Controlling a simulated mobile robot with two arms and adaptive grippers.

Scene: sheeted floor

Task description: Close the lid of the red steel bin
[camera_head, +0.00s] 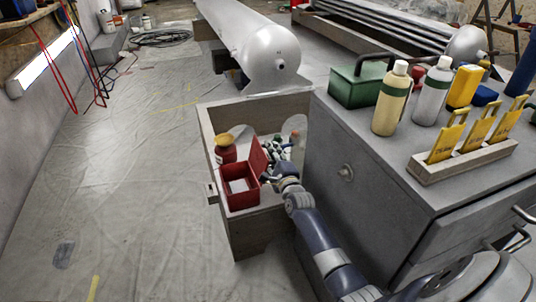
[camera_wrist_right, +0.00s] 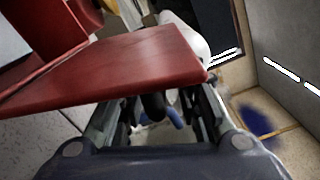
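The red steel bin (camera_head: 243,201) stands in the open wooden drawer or crate beside the grey cabinet. Its red lid (camera_head: 258,157) is open and stands up steeply at the bin's right side. My right gripper (camera_head: 270,172) is just right of the lid, on its outer side. In the right wrist view the lid (camera_wrist_right: 125,65) crosses in front of the fingers of my right gripper (camera_wrist_right: 158,105). The fingers are apart, with nothing seen gripped between them; whether they touch the lid I cannot tell. My left gripper is not in view.
A red jar with a yellow top (camera_head: 225,148) stands behind the bin. Small bottles (camera_head: 283,147) lie in the crate (camera_head: 254,220) behind my gripper. The grey cabinet (camera_head: 340,165) carries bottles, a green box (camera_head: 357,88) and a yellow-tool rack (camera_head: 465,160).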

